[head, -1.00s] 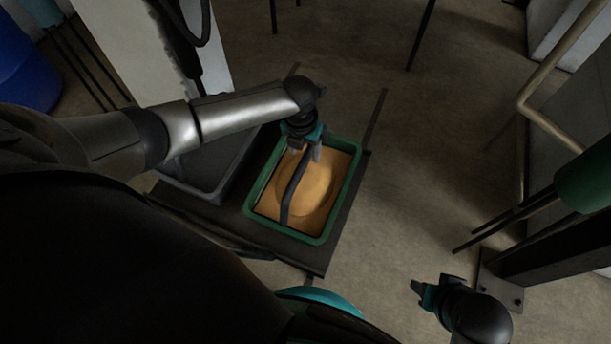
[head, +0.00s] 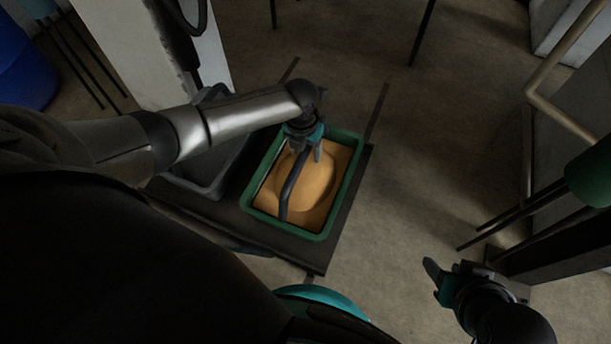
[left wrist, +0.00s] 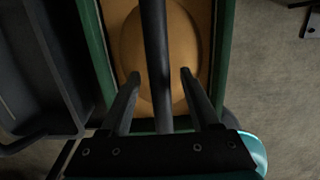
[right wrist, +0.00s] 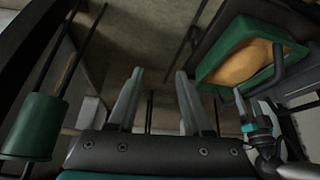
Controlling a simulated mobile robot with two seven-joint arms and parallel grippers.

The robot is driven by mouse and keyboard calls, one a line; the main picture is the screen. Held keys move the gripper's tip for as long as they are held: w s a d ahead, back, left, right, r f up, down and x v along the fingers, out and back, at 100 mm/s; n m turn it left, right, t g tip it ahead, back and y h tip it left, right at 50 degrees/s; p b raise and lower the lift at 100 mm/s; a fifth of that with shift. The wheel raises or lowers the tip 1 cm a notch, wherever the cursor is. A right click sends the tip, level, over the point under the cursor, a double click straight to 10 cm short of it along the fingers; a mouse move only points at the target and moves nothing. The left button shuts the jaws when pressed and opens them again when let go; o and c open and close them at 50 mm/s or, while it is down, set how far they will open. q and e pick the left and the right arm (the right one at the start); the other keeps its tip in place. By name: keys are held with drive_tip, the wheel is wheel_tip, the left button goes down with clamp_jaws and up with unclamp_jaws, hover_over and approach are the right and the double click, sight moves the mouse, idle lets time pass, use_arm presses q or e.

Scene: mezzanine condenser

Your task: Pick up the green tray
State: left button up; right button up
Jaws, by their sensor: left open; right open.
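The green tray (head: 283,226) stands on a dark platform and holds a tan, mounded load. A dark bar-like handle (head: 290,185) arches over it. My left gripper (head: 306,150) is open over the tray's far part. In the left wrist view my left gripper (left wrist: 160,76) has one finger on each side of the handle (left wrist: 156,45); whether they touch it I cannot tell. My right gripper (head: 445,272) is open and empty, off to the right of the tray. The right wrist view shows the tray (right wrist: 222,58) at upper right, beyond my open right gripper (right wrist: 159,74).
A dark grey tray (head: 209,188) stands just left of the green one on the platform (head: 330,246). A bent pipe (head: 560,118) and a green cylinder (head: 590,172) are at the right. The floor (head: 425,150) between is clear.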

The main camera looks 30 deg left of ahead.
use_arm(q)
wheel_tip(320, 180, down, 2)
drive_tip(key=shift+w+b, duration=0.15)
drive_tip(key=shift+b, duration=0.55)
drive_tip(key=shift+f, duration=0.4)
use_arm(e)
drive_tip(key=shift+w+a+f+t+y, duration=0.1)
drive_tip(key=shift+w+a+t+y, duration=0.45)
drive_tip(key=shift+w+a+t, duration=0.5)
drive_tip(key=shift+w+a+f+t+y, duration=0.1)
drive_tip(key=shift+w+a+t+y, duration=0.55)
drive_tip(key=shift+a, duration=0.55)
use_arm(q)
clamp_jaws()
drive_tip(key=shift+w+r, duration=0.2)
drive_tip(key=shift+w, duration=0.1)
use_arm(e)
drive_tip(key=shift+w+r, duration=0.15)
